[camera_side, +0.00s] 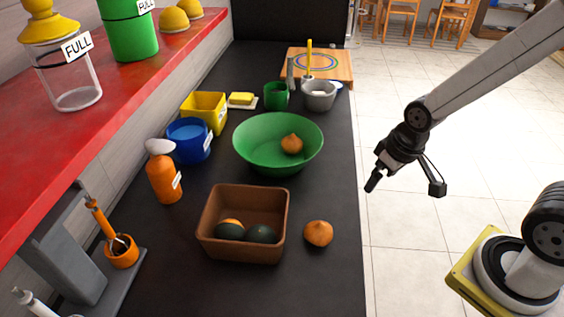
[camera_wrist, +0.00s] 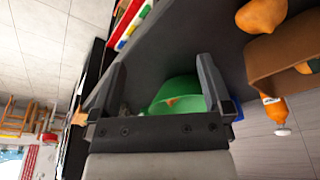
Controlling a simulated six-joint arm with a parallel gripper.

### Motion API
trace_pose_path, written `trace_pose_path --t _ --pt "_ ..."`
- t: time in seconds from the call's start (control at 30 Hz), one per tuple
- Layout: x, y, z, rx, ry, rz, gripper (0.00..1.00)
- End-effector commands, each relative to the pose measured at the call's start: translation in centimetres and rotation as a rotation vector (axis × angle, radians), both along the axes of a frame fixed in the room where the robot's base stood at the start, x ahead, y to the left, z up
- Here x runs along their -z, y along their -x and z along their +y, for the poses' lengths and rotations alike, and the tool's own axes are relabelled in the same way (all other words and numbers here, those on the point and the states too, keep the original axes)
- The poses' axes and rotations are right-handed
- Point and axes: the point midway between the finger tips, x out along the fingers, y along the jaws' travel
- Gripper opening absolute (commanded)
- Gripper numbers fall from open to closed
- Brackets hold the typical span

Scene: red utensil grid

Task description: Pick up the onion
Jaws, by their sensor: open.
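One onion (camera_side: 318,233) lies on the dark counter, just right of the brown box. It also shows at the top of the wrist view (camera_wrist: 262,15). A second onion (camera_side: 291,144) sits inside the green bowl (camera_side: 250,150). In the wrist view the green bowl (camera_wrist: 180,88) shows between the fingers, with a little of the onion in it. My gripper (camera_side: 374,178) is held in the air right of the counter edge, apart from both onions. Its two fingers are spread and empty in the wrist view (camera_wrist: 163,80).
The brown box (camera_side: 213,238) holds two dark green items and an orange one. An orange bottle (camera_side: 163,180), blue bucket (camera_side: 186,142), yellow bin (camera_side: 203,106), green mug (camera_side: 276,96) and grey mortar (camera_side: 319,96) stand around the bowl. The counter (camera_side: 335,190) is clear along its right edge.

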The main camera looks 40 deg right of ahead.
Motion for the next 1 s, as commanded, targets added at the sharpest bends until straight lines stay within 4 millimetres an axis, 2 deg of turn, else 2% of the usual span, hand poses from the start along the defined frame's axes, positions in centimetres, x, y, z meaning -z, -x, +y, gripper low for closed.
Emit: trace_pose_path --t 0.2,0.37,0.57,0.8,1.0 --pt "0.0 -0.1 0.2 -0.012 0.001 0.003 1.0" --pt "0.2 -0.7 1.5 -0.09 0.009 0.026 1.0" --pt "0.9 -2.1 5.3 -0.311 0.033 0.089 1.0" --pt "2.1 -3.0 11.1 -0.621 0.07 0.176 1.0" --pt "2.7 -2.9 13.8 -0.764 0.089 0.215 1.0"
